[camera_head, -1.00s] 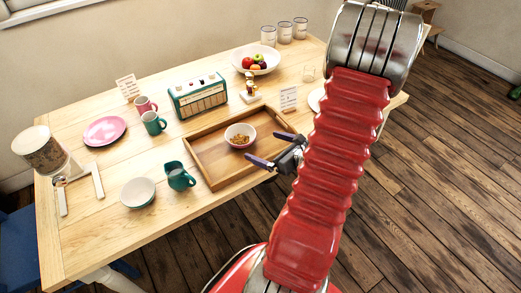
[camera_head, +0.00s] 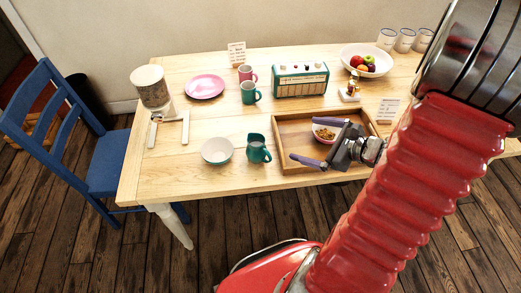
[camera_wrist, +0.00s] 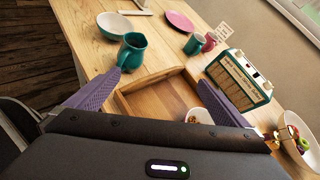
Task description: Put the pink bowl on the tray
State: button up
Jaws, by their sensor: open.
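A bowl with a white inside and a pinkish outside (camera_head: 318,134) sits in the wooden tray (camera_head: 287,160) and holds brown food. My gripper (camera_head: 305,141) is open and empty, with its purple fingers over the tray. In the head view one finger partly covers the bowl. The tray's bare floor (camera_wrist: 155,98) lies between the fingers. Another bowl, white inside and teal outside (camera_head: 217,151), stands on the table left of the tray.
A teal jug (camera_head: 258,150) stands close to the tray's left side. A teal radio (camera_head: 300,82), two mugs, a pink plate (camera_head: 205,87) and a fruit bowl (camera_head: 367,63) stand farther back. A blue chair (camera_head: 95,150) is left of the table. Bare tabletop lies around the teal bowl.

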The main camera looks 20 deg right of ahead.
jog(key=s+a+r+n+g+y, duration=0.1)
jog(key=s+a+r+n+g, duration=0.2)
jog(key=a+n, duration=0.55)
jog(key=s+a+r+n+g, duration=0.1)
jog(key=a+r+n+g, duration=0.3)
jog(key=a+n, duration=0.45)
jog(key=s+a+r+n+h, duration=0.2)
jog(key=r+n+h, duration=0.1)
jog(key=r+n, duration=0.1)
jog(key=s+a+r+n+t+h, duration=0.1)
jog(key=s+a+r+n+h, duration=0.1)
jog(key=r+n, duration=0.3)
jog(key=shift+s+r+n+h, duration=0.25)
jog(key=shift+s+n+h, duration=0.15)
jog(key=shift+s+n, duration=0.5)
